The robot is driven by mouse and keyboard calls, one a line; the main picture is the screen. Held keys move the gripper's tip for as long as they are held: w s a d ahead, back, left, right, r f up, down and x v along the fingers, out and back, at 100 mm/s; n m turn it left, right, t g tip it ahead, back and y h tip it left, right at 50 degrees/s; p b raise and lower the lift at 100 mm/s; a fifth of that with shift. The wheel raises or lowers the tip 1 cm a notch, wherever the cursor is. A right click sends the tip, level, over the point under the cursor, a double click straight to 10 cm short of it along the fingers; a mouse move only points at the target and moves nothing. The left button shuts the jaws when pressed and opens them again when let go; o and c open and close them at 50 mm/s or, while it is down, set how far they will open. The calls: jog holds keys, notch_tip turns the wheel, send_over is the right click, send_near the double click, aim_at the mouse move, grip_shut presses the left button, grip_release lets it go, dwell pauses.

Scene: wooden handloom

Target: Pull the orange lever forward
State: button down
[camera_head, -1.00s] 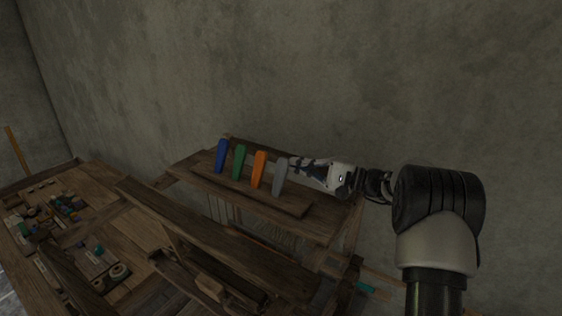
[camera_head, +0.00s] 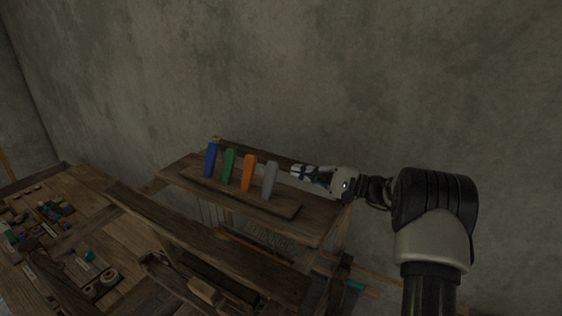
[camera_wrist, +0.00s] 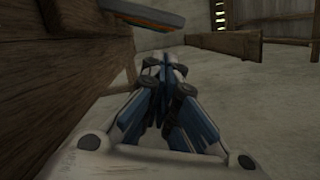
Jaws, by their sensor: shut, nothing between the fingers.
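The orange lever (camera_head: 249,172) stands upright on the loom's top board, third in a row from the left. The grey lever (camera_head: 269,180) stands just right of it. My gripper (camera_head: 295,170) is shut and empty, to the right of the grey lever with a small gap in the picture. The grey lever lies between it and the orange one. In the wrist view my closed fingers (camera_wrist: 165,62) point ahead. A grey piece (camera_wrist: 143,13) with an orange strip (camera_wrist: 158,28) beneath it shows at the top, probably the grey and orange levers.
The green lever (camera_head: 229,166) and blue lever (camera_head: 210,160) stand left of the orange one. The levers rise from a wooden strip (camera_head: 285,209) on the loom. A concrete wall (camera_head: 350,80) is behind. A worktable with small items (camera_head: 120,235) lies left.

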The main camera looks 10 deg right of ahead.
aim_at(248, 174)
jog(key=shift+w+a+f, duration=0.1)
jog(key=shift+w, duration=0.1)
jog(key=shift+s, duration=0.1)
jog(key=x, duration=1)
jog(key=shift+p, duration=0.4)
jog(key=shift+b, duration=0.4)
jog(key=shift+s+a+r+n+b, duration=0.25)
jog(key=shift+n+b, duration=0.25)
jog(key=shift+b, duration=0.3)
jog(key=shift+r, duration=0.25)
jog(key=shift+d, duration=0.1)
